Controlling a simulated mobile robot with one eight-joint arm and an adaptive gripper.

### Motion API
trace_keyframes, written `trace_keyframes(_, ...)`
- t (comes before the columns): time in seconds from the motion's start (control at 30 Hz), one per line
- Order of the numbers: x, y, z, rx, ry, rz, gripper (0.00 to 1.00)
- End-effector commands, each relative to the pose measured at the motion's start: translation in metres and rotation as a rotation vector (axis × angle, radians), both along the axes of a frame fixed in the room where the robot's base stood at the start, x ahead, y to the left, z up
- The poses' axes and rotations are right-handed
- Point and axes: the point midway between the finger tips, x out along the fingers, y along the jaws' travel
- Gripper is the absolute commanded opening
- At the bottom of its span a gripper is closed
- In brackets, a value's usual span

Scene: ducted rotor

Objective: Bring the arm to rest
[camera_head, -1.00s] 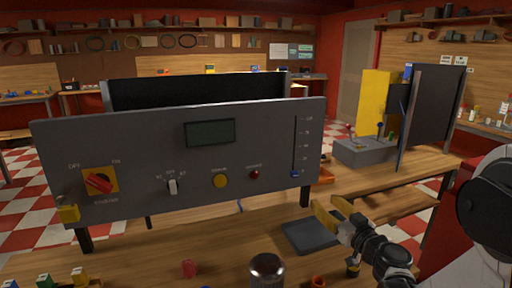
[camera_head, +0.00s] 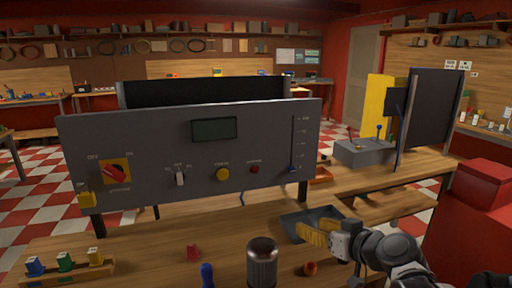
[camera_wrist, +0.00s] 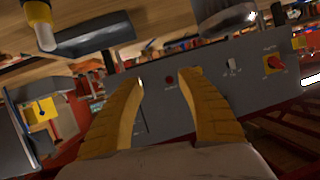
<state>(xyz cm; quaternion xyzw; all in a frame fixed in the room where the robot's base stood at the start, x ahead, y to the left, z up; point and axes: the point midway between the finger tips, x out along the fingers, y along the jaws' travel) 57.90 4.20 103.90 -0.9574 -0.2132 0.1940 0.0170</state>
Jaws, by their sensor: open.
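My gripper (camera_head: 318,236) has yellow fingers and sits at the lower right of the head view, in front of the dark tray (camera_head: 300,214) on the table. In the wrist view the two fingers (camera_wrist: 160,88) are spread apart with nothing between them. Beyond them in that view is the grey control panel (camera_wrist: 225,95), turned over in the picture. In the head view the panel (camera_head: 150,150) stands left of my gripper, apart from it, with a red switch, a yellow button, a small screen and a slider.
A wooden rack (camera_head: 72,272) holds small blocks at left. A grey lever box (camera_head: 364,152) stands behind at right. A red cabinet (camera_head: 470,225) is at right.

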Motion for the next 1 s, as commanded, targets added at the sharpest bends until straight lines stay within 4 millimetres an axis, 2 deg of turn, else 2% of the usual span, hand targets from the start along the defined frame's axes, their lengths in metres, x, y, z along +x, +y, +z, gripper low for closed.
trace_keyframes(0.1, -0.049, 0.014, -0.007, -0.037, 0.151, -0.010, 0.45)
trace_keyframes(0.2, -0.095, 0.013, -0.018, -0.081, 0.286, -0.060, 0.45)
trace_keyframes(0.3, -0.139, 0.002, -0.029, -0.130, 0.398, -0.138, 0.45)
trace_keyframes(0.4, -0.175, -0.013, -0.038, -0.172, 0.474, -0.226, 0.45)
trace_keyframes(0.5, -0.200, -0.028, -0.044, -0.205, 0.518, -0.300, 0.45)
trace_keyframes(0.67, -0.217, -0.041, -0.047, -0.230, 0.541, -0.365, 0.45)
trace_keyframes(1.0, -0.218, -0.042, -0.047, -0.231, 0.544, -0.372, 0.45)
